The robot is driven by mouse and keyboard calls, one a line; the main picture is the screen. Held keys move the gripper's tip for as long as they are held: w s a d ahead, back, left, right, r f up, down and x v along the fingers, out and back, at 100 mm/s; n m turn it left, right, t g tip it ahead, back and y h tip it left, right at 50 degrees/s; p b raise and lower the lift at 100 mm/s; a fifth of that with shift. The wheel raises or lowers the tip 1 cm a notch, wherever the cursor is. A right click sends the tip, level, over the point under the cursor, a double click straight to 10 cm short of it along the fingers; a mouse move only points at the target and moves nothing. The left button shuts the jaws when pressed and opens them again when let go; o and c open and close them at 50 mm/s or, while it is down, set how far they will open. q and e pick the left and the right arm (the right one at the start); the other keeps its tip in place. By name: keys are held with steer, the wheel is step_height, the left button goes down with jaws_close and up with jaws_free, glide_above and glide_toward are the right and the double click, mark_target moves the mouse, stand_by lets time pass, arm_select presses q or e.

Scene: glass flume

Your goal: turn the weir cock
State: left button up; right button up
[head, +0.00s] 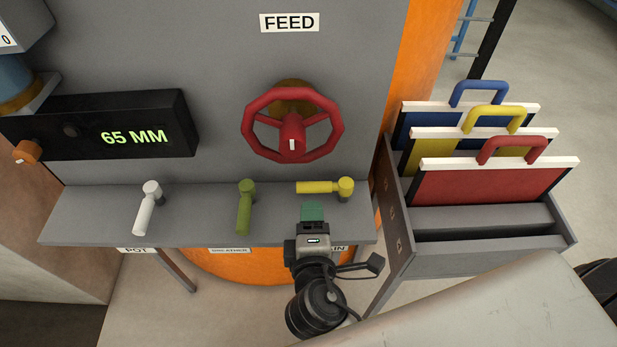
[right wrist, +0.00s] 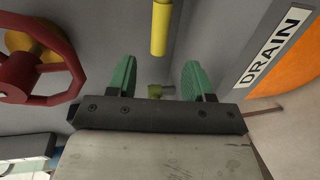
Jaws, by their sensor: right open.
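Three lever cocks stand in a row on the grey shelf: a white one (head: 149,205) by the POT label, a green one (head: 246,205), and a yellow one (head: 322,187) by the DRAIN label. I can read no WEIR label. The white and green levers point toward me; the yellow lever points left. My right gripper (head: 312,212) is just in front of the yellow cock. In the right wrist view its green fingers (right wrist: 157,78) are apart with nothing held; the yellow lever (right wrist: 160,28) is beyond them, and the green cock (right wrist: 155,91) shows farther off between them. My left gripper is out of view.
A red handwheel (head: 292,126) under the FEED label is above the shelf (head: 90,218). A black display (head: 130,125) reads 65 MM at left. A grey rack (head: 482,258) holding blue, yellow and red handled boards stands close on the right.

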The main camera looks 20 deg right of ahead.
mark_target(311, 192)
steer(key=p+x, duration=0.1)
steer(key=x, duration=0.3)
steer(key=shift+w+r, duration=0.15)
steer(key=shift+r, duration=0.05)
steer(key=x, duration=0.4)
steer(key=shift+f+p, duration=0.25)
steer(key=shift+p, duration=0.1)
steer(key=shift+w+d+f, duration=0.15)
steer(key=shift+w, duration=0.4)
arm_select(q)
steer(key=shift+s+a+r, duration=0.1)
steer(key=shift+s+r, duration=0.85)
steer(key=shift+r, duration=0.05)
arm_select(e)
jaws_close()
